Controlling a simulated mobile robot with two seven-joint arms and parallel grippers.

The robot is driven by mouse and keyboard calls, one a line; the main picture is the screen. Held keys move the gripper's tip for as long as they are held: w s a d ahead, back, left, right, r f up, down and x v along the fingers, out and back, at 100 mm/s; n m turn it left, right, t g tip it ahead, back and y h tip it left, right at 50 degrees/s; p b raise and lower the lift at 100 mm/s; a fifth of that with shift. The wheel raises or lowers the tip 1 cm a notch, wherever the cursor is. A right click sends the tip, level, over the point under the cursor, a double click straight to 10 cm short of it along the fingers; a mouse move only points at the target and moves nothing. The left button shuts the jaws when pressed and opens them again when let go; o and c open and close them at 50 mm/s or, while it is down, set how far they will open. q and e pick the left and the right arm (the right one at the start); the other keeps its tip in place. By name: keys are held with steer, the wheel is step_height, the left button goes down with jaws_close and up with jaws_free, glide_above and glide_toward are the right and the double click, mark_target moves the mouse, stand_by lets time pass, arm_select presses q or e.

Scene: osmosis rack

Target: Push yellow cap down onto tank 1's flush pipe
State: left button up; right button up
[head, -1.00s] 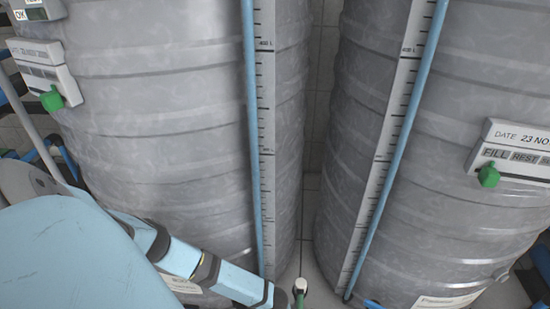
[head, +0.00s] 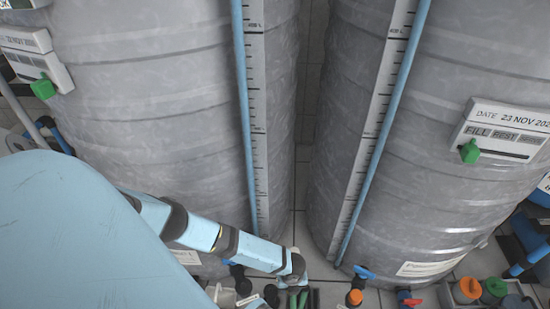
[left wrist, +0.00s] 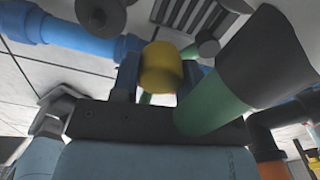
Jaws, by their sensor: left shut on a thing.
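My left gripper (left wrist: 160,78) has its two blue fingers shut on the yellow cap (left wrist: 161,63) in the left wrist view. In the head view my left arm reaches from the left to the bottom centre, and the cap is not discernible there. A green pipe with a dark end (left wrist: 218,105) stands close on the right of the gripper in the wrist view. I cannot tell which pipe is tank 1's flush pipe, or whether the cap touches one. Two large grey tanks, one left (head: 150,110) and one right (head: 450,190), stand behind the arm. My right gripper is not in view.
A blue pipe (left wrist: 95,45) runs across the upper left of the wrist view. An orange-topped fitting (head: 354,298) and a blue valve (head: 364,272) stand at the right tank's foot. A narrow gap of tiled floor (head: 300,225) separates the tanks.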

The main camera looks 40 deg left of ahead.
arm_select(q)
steer(key=w+d, duration=0.7)
steer(key=d, duration=0.1)
steer(key=shift+w+d, duration=0.15)
steer(key=shift+d, duration=0.15)
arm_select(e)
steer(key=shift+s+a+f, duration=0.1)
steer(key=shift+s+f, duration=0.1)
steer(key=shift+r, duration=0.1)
